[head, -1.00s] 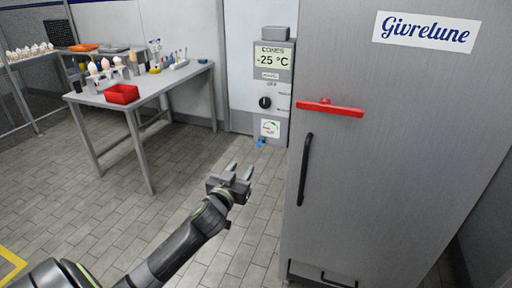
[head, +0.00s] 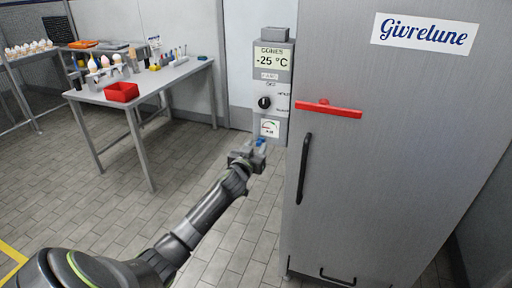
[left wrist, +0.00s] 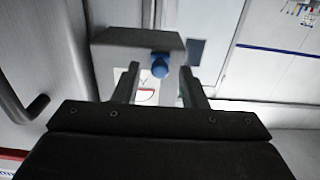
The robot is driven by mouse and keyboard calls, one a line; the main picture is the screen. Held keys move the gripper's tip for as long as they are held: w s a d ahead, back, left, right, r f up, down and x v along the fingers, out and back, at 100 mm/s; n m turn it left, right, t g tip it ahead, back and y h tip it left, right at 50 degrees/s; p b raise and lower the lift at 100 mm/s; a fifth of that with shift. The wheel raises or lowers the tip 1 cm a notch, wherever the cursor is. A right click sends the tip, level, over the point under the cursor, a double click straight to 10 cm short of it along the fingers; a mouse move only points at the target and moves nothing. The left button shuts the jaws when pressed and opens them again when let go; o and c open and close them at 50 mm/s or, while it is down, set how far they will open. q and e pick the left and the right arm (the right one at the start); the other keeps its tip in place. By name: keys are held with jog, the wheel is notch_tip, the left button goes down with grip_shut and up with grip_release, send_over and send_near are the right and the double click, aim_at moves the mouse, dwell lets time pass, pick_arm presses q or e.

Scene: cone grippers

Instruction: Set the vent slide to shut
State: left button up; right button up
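A blue knob (head: 261,142), which looks like the handle of the vent slide, sits at the bottom of the grey control box (head: 284,80) beside the tall steel cabinet. In the left wrist view the blue knob (left wrist: 160,65) shows beyond and between my fingertips. My left gripper (head: 257,152) is at the knob in the head view; in the left wrist view its two fingers (left wrist: 160,80) stand apart with a gap around the knob. I cannot tell whether a finger touches it. The slide's track and end marks cannot be made out. My right gripper is not in view.
The steel cabinet (head: 400,180) with a black handle (head: 304,168) and red lever (head: 328,109) stands close right of my left arm. The box has a black dial (head: 264,102) and a gauge (head: 269,128). A grey table (head: 165,85) with a red bin (head: 121,92) stands left; floor between is clear.

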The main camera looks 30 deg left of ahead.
aim_at(282, 143)
pick_arm(q)
jog(key=shift+w, duration=0.1)
jog(key=shift+c, duration=0.5)
grip_shut()
jog(key=d, duration=0.2)
jog(key=w+d+b, duration=0.1)
jog(key=d, duration=0.1)
jog(key=d+b, duration=0.1)
jog(key=d, duration=0.2)
jog(key=shift+w+d, duration=0.1)
jog(key=shift+w, duration=0.2)
jog(key=shift+o, duration=0.5)
grip_release()
jog(key=shift+d, duration=0.15)
